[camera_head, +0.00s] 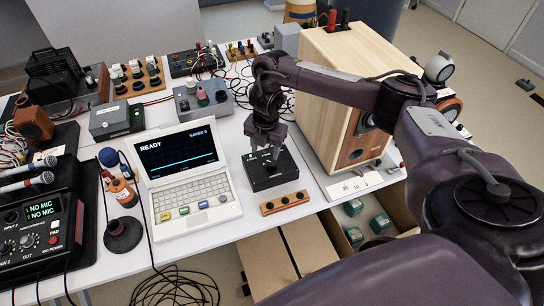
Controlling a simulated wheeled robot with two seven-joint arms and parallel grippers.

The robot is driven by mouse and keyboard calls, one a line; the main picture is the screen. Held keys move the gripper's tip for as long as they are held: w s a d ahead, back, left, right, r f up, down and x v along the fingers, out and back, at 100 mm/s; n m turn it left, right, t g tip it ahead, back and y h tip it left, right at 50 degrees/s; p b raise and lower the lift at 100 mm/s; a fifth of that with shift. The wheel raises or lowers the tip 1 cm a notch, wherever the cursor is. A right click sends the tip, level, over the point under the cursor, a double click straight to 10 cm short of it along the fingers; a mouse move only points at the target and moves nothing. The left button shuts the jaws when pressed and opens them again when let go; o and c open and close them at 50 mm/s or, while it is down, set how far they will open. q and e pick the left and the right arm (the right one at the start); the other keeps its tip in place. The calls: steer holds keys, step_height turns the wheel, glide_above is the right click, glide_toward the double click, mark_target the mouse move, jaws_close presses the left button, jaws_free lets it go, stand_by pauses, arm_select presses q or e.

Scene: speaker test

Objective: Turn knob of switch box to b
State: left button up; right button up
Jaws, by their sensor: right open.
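The black switch box (285,176) lies on the white table, right of the laptop-like device and in front of the wooden speaker. My right gripper (262,160) points down over the top of the box, its fingers apart and low at the box's upper face. Small pale marks show on the top of the box, too small to read. The knob is not clearly visible; the fingers hide part of the top, so I cannot tell its setting or whether the fingers touch it. My left gripper is not in view.
The laptop-like device (190,195) reads READY. The wooden speaker (328,95) stands close behind the box on the right. A small wooden strip (285,203) lies in front of the box. A grey box with knobs (203,100) stands behind. An open carton (388,207) is below the table.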

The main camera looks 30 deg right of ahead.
mark_target(272, 162)
steer(key=shift+s+d+r, duration=0.1)
steer(key=shift+d+r, duration=0.15)
steer(key=shift+d, duration=0.2)
steer(key=shift+d+r, duration=0.2)
steer(key=shift+d, duration=0.25)
steer(key=shift+s+d+f, duration=0.1)
steer(key=shift+d+f, duration=0.1)
step_height(272, 162, down, 5)
steer(key=b, duration=0.3)
steer(key=shift+f, duration=1)
steer(key=c, duration=1)
